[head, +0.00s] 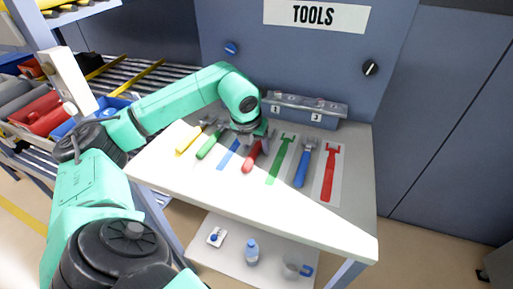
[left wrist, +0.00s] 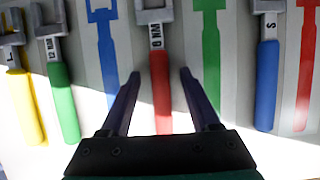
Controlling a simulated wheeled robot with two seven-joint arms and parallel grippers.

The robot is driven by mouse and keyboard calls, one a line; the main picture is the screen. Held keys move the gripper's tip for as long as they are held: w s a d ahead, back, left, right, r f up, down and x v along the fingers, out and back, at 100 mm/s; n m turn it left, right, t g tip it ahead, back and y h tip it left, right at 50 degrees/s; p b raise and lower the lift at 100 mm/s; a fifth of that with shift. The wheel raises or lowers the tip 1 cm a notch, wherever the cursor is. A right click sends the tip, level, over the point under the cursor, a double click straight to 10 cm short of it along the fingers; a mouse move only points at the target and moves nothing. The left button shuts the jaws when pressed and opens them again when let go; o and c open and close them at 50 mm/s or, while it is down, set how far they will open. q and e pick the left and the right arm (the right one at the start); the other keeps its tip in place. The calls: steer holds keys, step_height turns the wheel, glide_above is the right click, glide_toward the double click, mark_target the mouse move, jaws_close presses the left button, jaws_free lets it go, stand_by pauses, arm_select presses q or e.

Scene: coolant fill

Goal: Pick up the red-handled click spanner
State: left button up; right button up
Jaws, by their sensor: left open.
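The red-handled click spanner (head: 251,158) lies on the tool bench, between the blue and green painted outlines. In the left wrist view its red handle (left wrist: 161,90) runs up the middle, with a grey head and a printed label above. My left gripper (left wrist: 158,78) is open, with one finger on each side of the red handle and visible gaps to both. In the head view my left arm reaches over the bench, and its wrist (head: 242,118) hides part of the spanner's head. My right gripper does not show.
Yellow-handled (head: 189,138), green-handled (head: 209,146) and blue-handled (head: 302,169) spanners lie on the same bench (head: 230,196). Painted blue, green (head: 280,160) and red (head: 328,175) outlines are bare. A grey holder (head: 320,110) stands at the back. A bottle (head: 252,252) and cup stand on the lower shelf.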

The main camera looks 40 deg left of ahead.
arm_select(q)
steer(key=shift+f, duration=0.2)
stand_by(0.3)
jaws_close()
steer(key=shift+r, duration=0.1)
